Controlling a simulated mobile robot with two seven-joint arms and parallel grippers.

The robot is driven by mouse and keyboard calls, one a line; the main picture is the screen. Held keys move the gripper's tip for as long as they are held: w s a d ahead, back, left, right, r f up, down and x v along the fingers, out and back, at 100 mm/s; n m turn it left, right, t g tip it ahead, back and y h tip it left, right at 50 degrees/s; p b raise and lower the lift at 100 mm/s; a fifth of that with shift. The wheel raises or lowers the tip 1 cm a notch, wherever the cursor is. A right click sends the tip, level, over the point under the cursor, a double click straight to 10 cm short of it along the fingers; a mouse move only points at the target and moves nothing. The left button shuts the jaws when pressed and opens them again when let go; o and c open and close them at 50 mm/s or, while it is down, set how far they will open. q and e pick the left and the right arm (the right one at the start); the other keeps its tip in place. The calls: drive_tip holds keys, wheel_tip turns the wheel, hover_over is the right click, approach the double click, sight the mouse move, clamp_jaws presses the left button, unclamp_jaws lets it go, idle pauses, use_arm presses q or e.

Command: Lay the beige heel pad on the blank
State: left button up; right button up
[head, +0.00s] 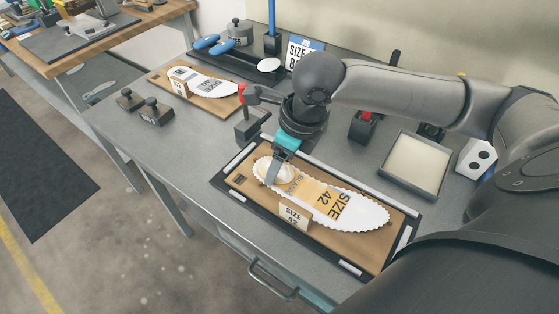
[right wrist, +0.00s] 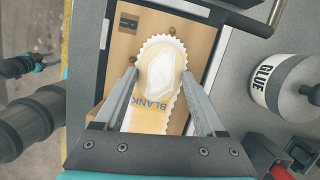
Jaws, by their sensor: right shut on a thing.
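The blank (head: 350,207), a white scalloped insole with a tan middle printed SIZE 42, lies on a brown board (head: 384,244). My right gripper (head: 272,176) is over its heel end, fingers pointing down. In the right wrist view the gripper (right wrist: 160,85) has a finger on each side of the pale heel pad (right wrist: 162,70), which lies over the rounded heel end of the blank and has a whitish uneven patch on it. I cannot tell whether the pad touches the blank. The word BLANK shows below it. A dark and teal part of mine shows at the left edge there.
A SIZE 42 tag (head: 294,216) stands at the board's front edge. Another insole (head: 205,82) lies on a board at the back left. A grey glue pot (right wrist: 277,88) stands beside the fixture. A shallow tray (head: 414,166) is at right. Dark weights (head: 155,111) stand at left.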

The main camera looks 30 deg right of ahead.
sight(293, 176)
drive_tip(key=o, duration=1.1)
drive_tip(key=shift+f, duration=0.1)
drive_tip(key=shift+o, duration=0.8)
drive_tip(key=shift+r, duration=0.35)
use_arm(q)
drive_tip(key=r+p, duration=0.1)
drive_tip(key=s+d+r+p, duration=0.1)
drive_tip(key=r+p, duration=0.2)
drive_tip(key=shift+s+d, duration=0.3)
drive_tip(key=shift+s, duration=0.1)
use_arm(e)
drive_tip(key=v, duration=1.1)
drive_tip(key=shift+r, duration=0.3)
use_arm(q)
drive_tip(key=shift+w+a, duration=0.1)
drive_tip(key=shift+w, duration=0.05)
use_arm(e)
drive_tip(key=shift+d, duration=0.1)
